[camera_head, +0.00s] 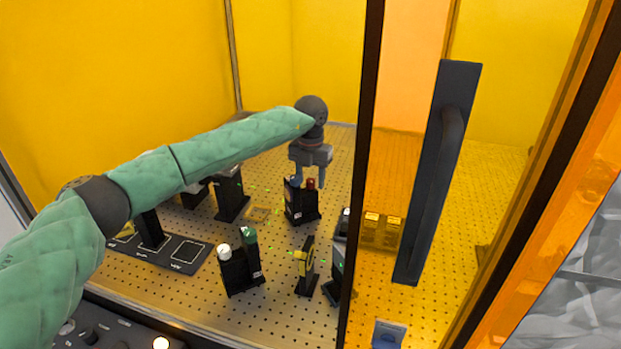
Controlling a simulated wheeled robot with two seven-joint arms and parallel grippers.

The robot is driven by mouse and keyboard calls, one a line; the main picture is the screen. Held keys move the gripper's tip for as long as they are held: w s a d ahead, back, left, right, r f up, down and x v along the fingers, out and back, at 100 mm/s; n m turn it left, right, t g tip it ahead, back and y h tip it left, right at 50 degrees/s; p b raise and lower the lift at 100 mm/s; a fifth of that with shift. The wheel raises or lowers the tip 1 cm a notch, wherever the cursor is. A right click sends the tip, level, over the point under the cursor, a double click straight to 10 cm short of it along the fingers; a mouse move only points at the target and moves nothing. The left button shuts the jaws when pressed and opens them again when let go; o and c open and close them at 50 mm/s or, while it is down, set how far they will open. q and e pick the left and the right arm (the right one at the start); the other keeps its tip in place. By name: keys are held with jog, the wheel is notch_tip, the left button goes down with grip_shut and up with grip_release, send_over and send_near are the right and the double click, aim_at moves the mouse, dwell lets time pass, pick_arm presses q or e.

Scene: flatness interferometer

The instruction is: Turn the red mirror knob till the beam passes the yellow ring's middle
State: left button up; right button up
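My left gripper (310,181) points down over a black mirror mount (301,206) on the perforated table. Its fingers are apart, and the small red knob (311,184) on top of the mount shows between them. I cannot tell whether a finger touches it. A blue knob (296,182) sits close beside the left finger. The yellow ring (301,256) is on a dark upright holder nearer the front, seen nearly edge-on, so its middle is hidden. The beam shows only as small green spots (291,252), some beside the ring. My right gripper is not in view.
Another black mount with white and green knobs (240,267) stands left of the ring. A dark plate with outlined squares (180,252) lies at left. An amber door with a long dark handle (440,165) stands at right. Yellow walls enclose the table.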

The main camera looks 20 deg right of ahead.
aim_at(311, 180)
pick_arm(q)
jog(key=shift+r, duration=0.1)
notch_tip(311, 180, up, 6)
jog(key=shift+r, duration=0.8)
notch_tip(311, 180, up, 11)
jog(key=p, duration=0.1)
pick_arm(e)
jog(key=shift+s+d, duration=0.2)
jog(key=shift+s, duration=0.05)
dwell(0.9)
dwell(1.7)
